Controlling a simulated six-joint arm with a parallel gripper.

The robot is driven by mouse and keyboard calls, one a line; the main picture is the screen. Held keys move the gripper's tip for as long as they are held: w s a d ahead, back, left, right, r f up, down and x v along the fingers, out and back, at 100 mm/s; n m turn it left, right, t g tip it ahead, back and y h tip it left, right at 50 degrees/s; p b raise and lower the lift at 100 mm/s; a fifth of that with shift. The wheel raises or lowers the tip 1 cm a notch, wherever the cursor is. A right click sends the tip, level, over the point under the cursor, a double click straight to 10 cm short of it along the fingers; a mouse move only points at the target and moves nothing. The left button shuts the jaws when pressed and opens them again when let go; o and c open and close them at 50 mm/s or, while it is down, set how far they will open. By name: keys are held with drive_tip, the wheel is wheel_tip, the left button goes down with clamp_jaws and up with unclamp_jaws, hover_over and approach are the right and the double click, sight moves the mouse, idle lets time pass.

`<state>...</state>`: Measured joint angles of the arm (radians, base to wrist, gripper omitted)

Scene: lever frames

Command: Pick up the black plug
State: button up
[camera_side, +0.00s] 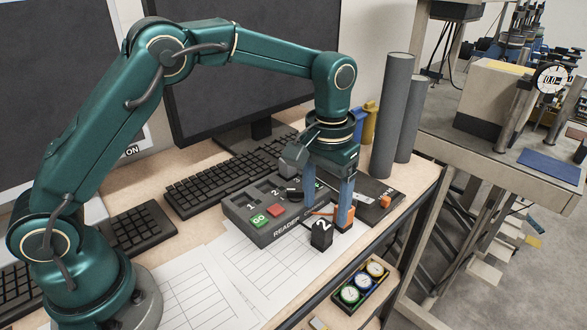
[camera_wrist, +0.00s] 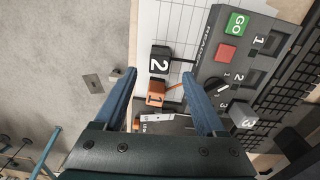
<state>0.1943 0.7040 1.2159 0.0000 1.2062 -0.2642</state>
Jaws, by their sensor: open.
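The black plug, a small block marked 2, shows in the side view (camera_side: 321,236) at the near edge of the reader, over the paper. In the wrist view the black plug (camera_wrist: 159,60) lies just beyond and between my fingertips. My gripper (camera_side: 340,218) is open and points down, its blue fingers close to the plug; the wrist view also shows my gripper (camera_wrist: 160,74). I cannot tell whether a finger touches the plug. An orange plug (camera_wrist: 155,94) marked 1 sits right beside the black one, also between the fingers.
The grey reader (camera_side: 258,214) has green and red buttons and numbered slots. A grey block (camera_wrist: 243,115) marked 3 is near my right finger in the wrist view. Keyboards, grey cylinders (camera_side: 391,115) and a tray of gauges (camera_side: 360,283) stand around. Paper (camera_side: 205,285) lies clear in front.

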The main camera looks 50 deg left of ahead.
sight(323, 224)
drive_tip(key=shift+s+f, duration=0.15)
drive_tip(key=shift+f, duration=2.7)
clamp_jaws()
